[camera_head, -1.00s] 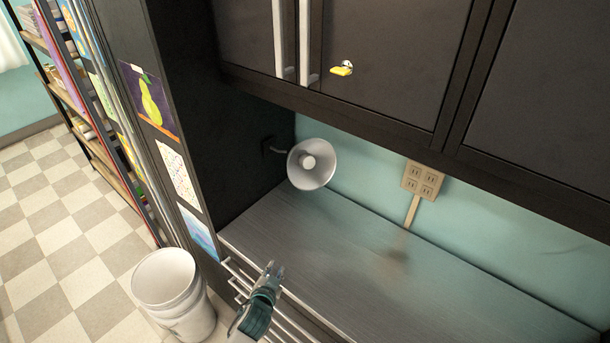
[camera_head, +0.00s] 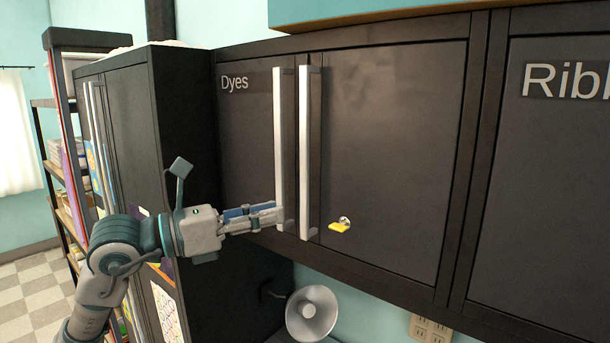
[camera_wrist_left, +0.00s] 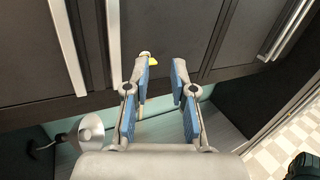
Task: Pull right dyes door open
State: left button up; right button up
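The right dyes door (camera_head: 395,150) is dark, shut and flush with its frame. Its long pale vertical handle (camera_head: 310,150) is at its left edge, and a yellow key (camera_head: 339,226) sits in its lower part. The left dyes door (camera_head: 245,130), labelled "Dyes", is also shut, with its own handle (camera_head: 279,140). My left gripper (camera_head: 279,214) is near the lower end of the handles, pointing right. In the left wrist view its two blue-padded fingers (camera_wrist_left: 161,66) are apart with nothing between them. Contact with a handle cannot be told. The right handle (camera_wrist_left: 113,45) shows left of the fingers.
A dark tall cabinet (camera_head: 190,130) stands left, beside my arm. A "Rib..." door (camera_head: 560,180) is at the right. Below are a white lamp (camera_head: 312,313) and an outlet plate (camera_head: 430,329). The counter (camera_wrist_left: 222,130) shows clear in the wrist view.

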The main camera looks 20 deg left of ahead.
pick_arm(q)
jog(key=s+a+r+n+t+y, duration=0.2)
jog(key=s+a+r+t+y, duration=0.15)
jog(key=a, duration=0.35)
jog(key=f+p+x, duration=0.1)
jog(key=p+x, duration=0.4)
jog(key=x, duration=1.3)
jog(key=shift+w+g, duration=0.3)
jog(key=shift+g, duration=0.15)
jog(key=shift+f+y, duration=0.15)
jog(key=shift+y, duration=0.1)
jog(key=shift+s, duration=0.1)
grip_shut()
